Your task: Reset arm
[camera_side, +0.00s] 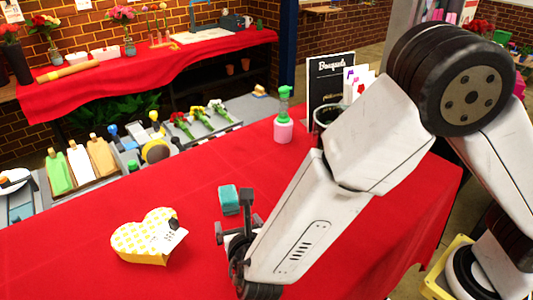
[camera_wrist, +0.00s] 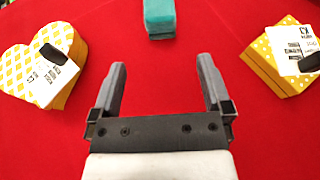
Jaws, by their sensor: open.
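My gripper (camera_side: 236,212) is over the red table (camera_side: 85,235), open and empty, with bare red cloth between its fingers. In the wrist view my gripper (camera_wrist: 161,88) shows two grey fingers spread apart. A teal block (camera_side: 229,200) lies on the cloth just beyond the fingers; it also shows at the top of the wrist view (camera_wrist: 159,18). A heart-shaped yellow and white box (camera_side: 140,240) with a white tag lies to the left of the gripper. It shows at the left in the wrist view (camera_wrist: 25,50).
A yellow box with a tag (camera_wrist: 275,72) is at the right in the wrist view, hidden in the side view. A green-topped spray bottle (camera_side: 283,120) and a black Bouquets sign (camera_side: 328,75) stand at the table's back. Several flowers (camera_side: 200,115) lie on the grey station behind.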

